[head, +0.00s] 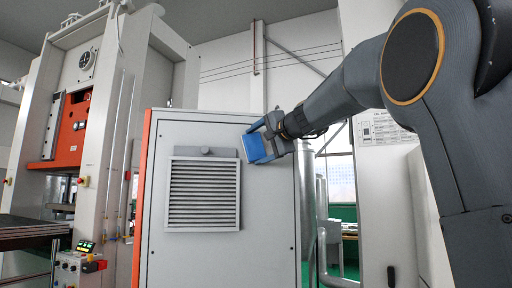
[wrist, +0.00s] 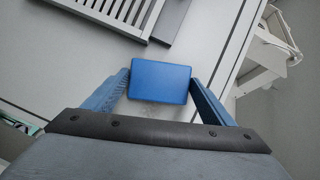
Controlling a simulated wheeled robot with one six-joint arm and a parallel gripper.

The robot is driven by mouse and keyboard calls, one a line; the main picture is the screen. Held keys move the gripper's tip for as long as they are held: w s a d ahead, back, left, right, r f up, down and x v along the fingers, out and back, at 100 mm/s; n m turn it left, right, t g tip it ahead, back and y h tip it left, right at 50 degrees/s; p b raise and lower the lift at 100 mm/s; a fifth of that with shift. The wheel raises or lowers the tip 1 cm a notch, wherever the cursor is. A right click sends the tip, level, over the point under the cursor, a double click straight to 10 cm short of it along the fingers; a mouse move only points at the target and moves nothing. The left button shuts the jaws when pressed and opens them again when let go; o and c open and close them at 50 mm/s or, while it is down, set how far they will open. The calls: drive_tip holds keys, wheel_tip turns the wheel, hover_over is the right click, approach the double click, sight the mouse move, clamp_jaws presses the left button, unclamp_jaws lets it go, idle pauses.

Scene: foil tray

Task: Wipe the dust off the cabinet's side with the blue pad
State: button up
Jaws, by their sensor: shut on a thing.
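The grey cabinet (head: 268,205) stands in the middle of the head view, with a louvred vent and an orange left edge. The blue pad (wrist: 160,82) is between the fingers of my gripper (wrist: 160,88), which is shut on it. In the head view the pad (head: 254,147) is at the upper right of the cabinet's side, right of the vent. It looks close to the panel, but I cannot tell whether it touches. A faint darker smudge (wrist: 150,110) shows on the panel below the pad in the wrist view; other dust is hard to make out.
The louvred vent (head: 204,195) stands out from the panel, with a small knob (head: 206,151) above it. A large press with an orange panel (head: 72,128) stands at the left. Pipes (head: 308,200) run right of the cabinet. The panel below the pad is clear.

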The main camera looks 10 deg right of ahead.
drive_tip(key=d+b, duration=0.2)
drive_tip(key=d, duration=0.9)
drive_tip(key=shift+s, duration=0.2)
idle(0.6)
drive_tip(key=shift+d+b, duration=0.1)
drive_tip(key=shift+b, duration=0.25)
drive_tip(key=shift+s+a+b, duration=0.2)
drive_tip(key=shift+s+b, duration=1.35)
drive_tip(key=shift+s, duration=1.4)
drive_tip(key=shift+s+a+b, duration=0.1)
drive_tip(key=shift+s+b, duration=0.65)
drive_tip(key=shift+s, duration=0.75)
